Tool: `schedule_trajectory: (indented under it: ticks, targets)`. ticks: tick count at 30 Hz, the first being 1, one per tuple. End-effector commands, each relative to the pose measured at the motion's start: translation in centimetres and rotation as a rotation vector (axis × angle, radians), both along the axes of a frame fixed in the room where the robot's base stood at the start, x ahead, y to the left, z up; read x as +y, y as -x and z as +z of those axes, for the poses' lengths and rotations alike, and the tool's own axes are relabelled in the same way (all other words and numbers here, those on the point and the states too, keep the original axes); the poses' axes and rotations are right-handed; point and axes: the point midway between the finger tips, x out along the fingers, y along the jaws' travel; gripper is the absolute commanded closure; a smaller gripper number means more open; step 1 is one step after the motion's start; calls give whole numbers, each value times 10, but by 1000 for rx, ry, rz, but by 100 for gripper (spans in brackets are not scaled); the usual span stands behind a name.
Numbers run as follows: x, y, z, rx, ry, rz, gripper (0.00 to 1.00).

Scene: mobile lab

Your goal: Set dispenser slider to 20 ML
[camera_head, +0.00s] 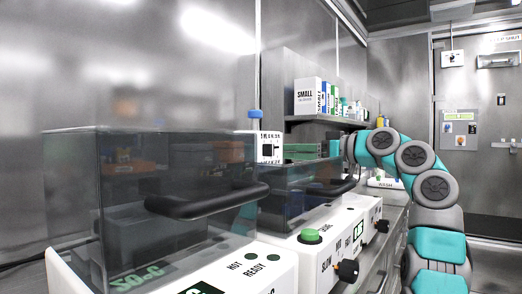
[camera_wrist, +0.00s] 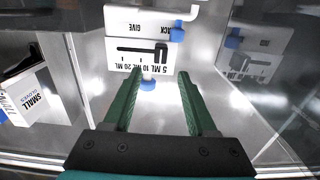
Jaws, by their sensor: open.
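The white dispenser (camera_wrist: 122,45) shows in the wrist view, ahead of my fingers, with a dark horizontal slot and ML markings along its panel. The black slider handle (camera_wrist: 161,53) stands at the right end of that slot. A blue nozzle (camera_wrist: 148,85) appears between my fingers in the picture. My gripper (camera_wrist: 158,76) is open, with green fingers apart and nothing held; its tips appear short of the slider.
A white SMALL box (camera_wrist: 30,98) stands at the left of the wrist view. In the head view, tinted hoods with black handles (camera_head: 208,202) cover the bench machines, and a shelf (camera_head: 325,119) holds boxes.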

Motion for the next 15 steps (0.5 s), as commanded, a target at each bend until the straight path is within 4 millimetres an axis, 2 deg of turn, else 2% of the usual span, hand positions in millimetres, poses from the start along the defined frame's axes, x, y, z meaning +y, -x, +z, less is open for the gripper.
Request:
schedule_trajectory:
  ticks: [4, 15]
  targets:
    - [10, -6, 2, -6, -1, 2, 43]
    - [54, -36, 2, -2, 0, 3, 43]
